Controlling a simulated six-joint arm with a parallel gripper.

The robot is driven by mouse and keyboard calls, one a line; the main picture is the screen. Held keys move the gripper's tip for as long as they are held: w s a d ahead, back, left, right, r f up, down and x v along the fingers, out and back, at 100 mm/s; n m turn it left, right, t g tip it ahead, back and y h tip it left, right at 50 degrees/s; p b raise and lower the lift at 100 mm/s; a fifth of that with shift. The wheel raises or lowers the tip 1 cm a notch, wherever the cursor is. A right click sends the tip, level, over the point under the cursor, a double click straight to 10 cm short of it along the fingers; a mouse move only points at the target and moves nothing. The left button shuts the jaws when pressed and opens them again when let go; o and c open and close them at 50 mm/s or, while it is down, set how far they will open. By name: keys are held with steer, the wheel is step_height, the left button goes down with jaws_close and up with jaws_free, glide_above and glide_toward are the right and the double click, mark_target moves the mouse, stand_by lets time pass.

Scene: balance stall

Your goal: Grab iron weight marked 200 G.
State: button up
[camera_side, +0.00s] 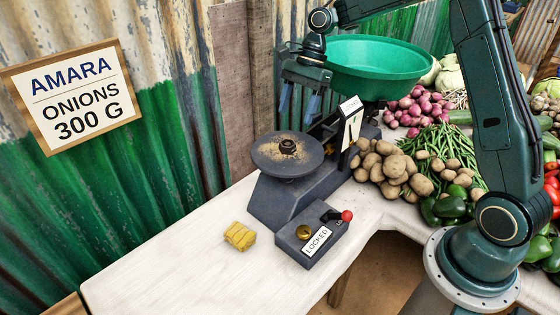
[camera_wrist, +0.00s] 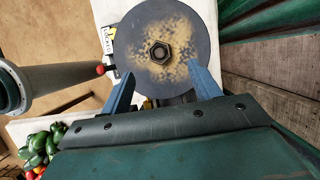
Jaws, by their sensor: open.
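My gripper (camera_side: 299,105) is open and empty, its two blue fingers pointing down above the scale's round dark plate (camera_side: 265,152). In the wrist view my gripper (camera_wrist: 161,76) has its fingertips apart over the near part of the plate (camera_wrist: 190,25). A small dark six-sided piece (camera_side: 288,146) sits at the middle of the plate; it also shows in the wrist view as a hex piece (camera_wrist: 160,53), beyond the fingertips. I can read no marking on it and cannot tell whether it is a weight or a fixed nut. No 200 G marking is readable anywhere.
A green pan (camera_side: 375,65) is on the scale's far side. A box labelled LOCKED (camera_side: 312,238) with a red-knobbed lever stands before the scale, beside a yellow block (camera_side: 240,236). Potatoes (camera_side: 385,165) crowd the right. A sign (camera_side: 75,95) reads "ONIONS 300 G". The front-left table is clear.

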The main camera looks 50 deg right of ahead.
mark_target(288, 143)
steer(key=shift+x, duration=1.5)
steer(key=shift+x, duration=2.55)
steer(key=shift+s+d, duration=0.15)
steer(key=c, duration=1.2)
